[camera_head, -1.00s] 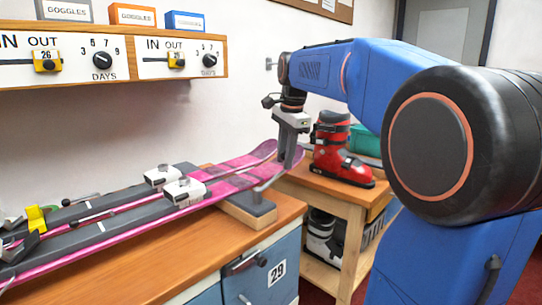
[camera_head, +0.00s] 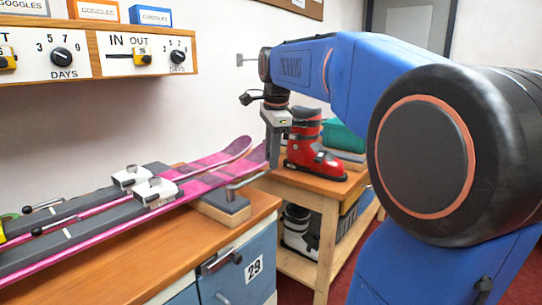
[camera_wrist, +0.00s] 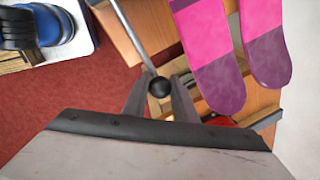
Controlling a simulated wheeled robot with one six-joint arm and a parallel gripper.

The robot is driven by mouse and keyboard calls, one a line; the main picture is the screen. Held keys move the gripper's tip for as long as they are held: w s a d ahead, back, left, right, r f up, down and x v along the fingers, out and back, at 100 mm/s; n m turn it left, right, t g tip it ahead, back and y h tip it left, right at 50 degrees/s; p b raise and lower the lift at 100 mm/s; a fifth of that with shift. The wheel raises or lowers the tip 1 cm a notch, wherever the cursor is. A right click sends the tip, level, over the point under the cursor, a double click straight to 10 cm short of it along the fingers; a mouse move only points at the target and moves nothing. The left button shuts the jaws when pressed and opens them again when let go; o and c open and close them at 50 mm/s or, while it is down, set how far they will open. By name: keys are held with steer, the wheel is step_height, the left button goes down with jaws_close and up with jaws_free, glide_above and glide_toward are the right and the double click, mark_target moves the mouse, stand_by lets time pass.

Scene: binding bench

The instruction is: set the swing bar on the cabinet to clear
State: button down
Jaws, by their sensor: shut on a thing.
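The swing bar (camera_head: 248,181) is a thin metal bar. It rises from a grey-topped wooden block (camera_head: 222,208) at the right end of the wooden cabinet top (camera_head: 170,262) and points right, out past the edge. In the wrist view the bar (camera_wrist: 132,35) ends in a black ball knob (camera_wrist: 159,87). My gripper (camera_head: 273,163) points down at the bar's outer end. In the wrist view its fingers (camera_wrist: 160,95) are shut on the knob. The knob is hidden in the head view. No mark reading clear shows.
Pink skis (camera_head: 190,182) with white bindings lie on the cabinet top, tips close to my gripper. A red ski boot (camera_head: 313,160) and a green bin (camera_head: 343,137) stand on a wooden side table behind. The cabinet's blue front (camera_head: 238,278) bears the number 29.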

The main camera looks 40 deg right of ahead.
steer(key=c, duration=1.4)
jaws_free()
steer(key=shift+s, duration=0.1)
steer(key=shift+c, duration=0.2)
steer(key=shift+r, duration=0.1)
steer(key=s+r, duration=0.3)
steer(key=r, duration=1.4)
steer(key=shift+a, duration=0.45)
steer(key=shift+s, duration=0.1)
